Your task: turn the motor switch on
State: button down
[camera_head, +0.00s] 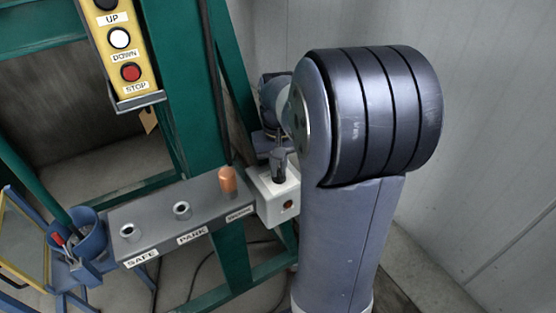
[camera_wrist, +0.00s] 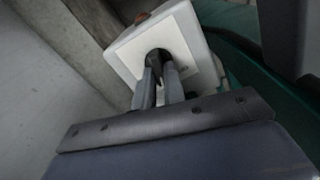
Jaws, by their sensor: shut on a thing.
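The motor switch is a white box (camera_head: 268,204) with a dark knob (camera_head: 278,168) on its top plate and a small red-brown button on its front. It stands at the right end of the grey shelf. My gripper (camera_head: 277,154) comes down from above, partly hidden by my arm. In the wrist view the box (camera_wrist: 190,45) fills the top middle, and my gripper's fingers (camera_wrist: 162,68) are closed around the dark knob (camera_wrist: 156,57). Most of the knob is hidden between the fingers, so its turn position cannot be told.
A grey shelf (camera_head: 160,234) with SAFE and PARK labels has two empty sockets and an orange plug (camera_head: 228,181) close left of the box. A yellow UP/DOWN/STOP panel (camera_head: 121,55) hangs upper left. Green posts stand behind. A blue holder (camera_head: 88,232) is lower left.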

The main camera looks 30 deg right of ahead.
aim_at(279, 170)
jog(key=shift+d+m+p, duration=0.1)
jog(key=shift+m+p, duration=0.7)
jog(key=shift+m, duration=1.3)
jog(key=c, duration=1.5)
grip_release()
notch_tip(279, 170, up, 11)
jog(key=shift+f+p, duration=0.1)
jog(key=shift+p, duration=0.55)
notch_tip(279, 170, down, 11)
jog(key=shift+b, duration=0.65)
